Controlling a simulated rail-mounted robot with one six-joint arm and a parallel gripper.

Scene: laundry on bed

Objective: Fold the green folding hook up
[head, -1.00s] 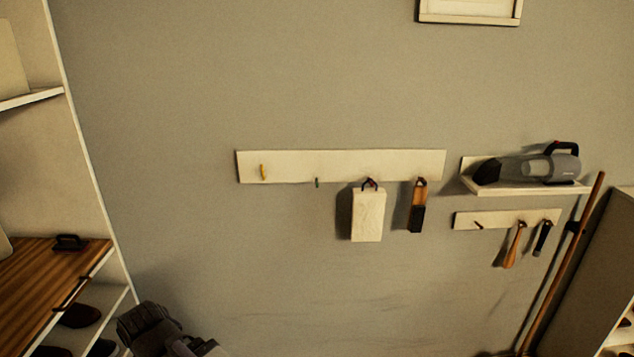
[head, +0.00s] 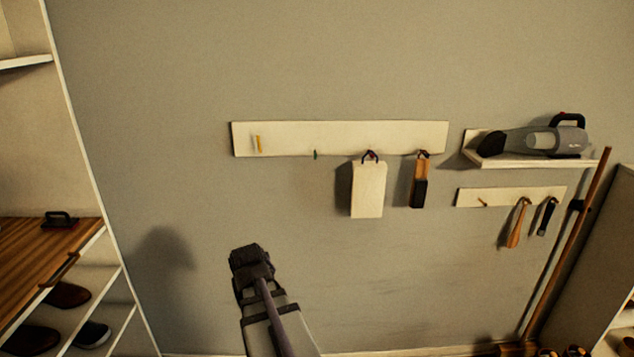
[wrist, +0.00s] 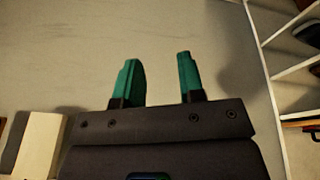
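The green folding hook (head: 315,154) is small and sits at the lower edge of the upper white hook board (head: 290,138), second from the left. It appears to hang down. My gripper (head: 249,255) is below and left of the hook in the head view, clear of the board. In the wrist view my gripper (wrist: 160,82) shows two teal fingers spread apart with nothing between them, facing the bare wall. The green hook cannot be made out in the wrist view.
A yellow hook (head: 258,144) is left of the green one. A white tag-like item (head: 368,190) and an orange-black item (head: 418,182) hang to its right. A handheld vacuum (head: 540,140) rests on a shelf. A shelving unit (head: 75,235) stands left. The wall below the green hook is clear.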

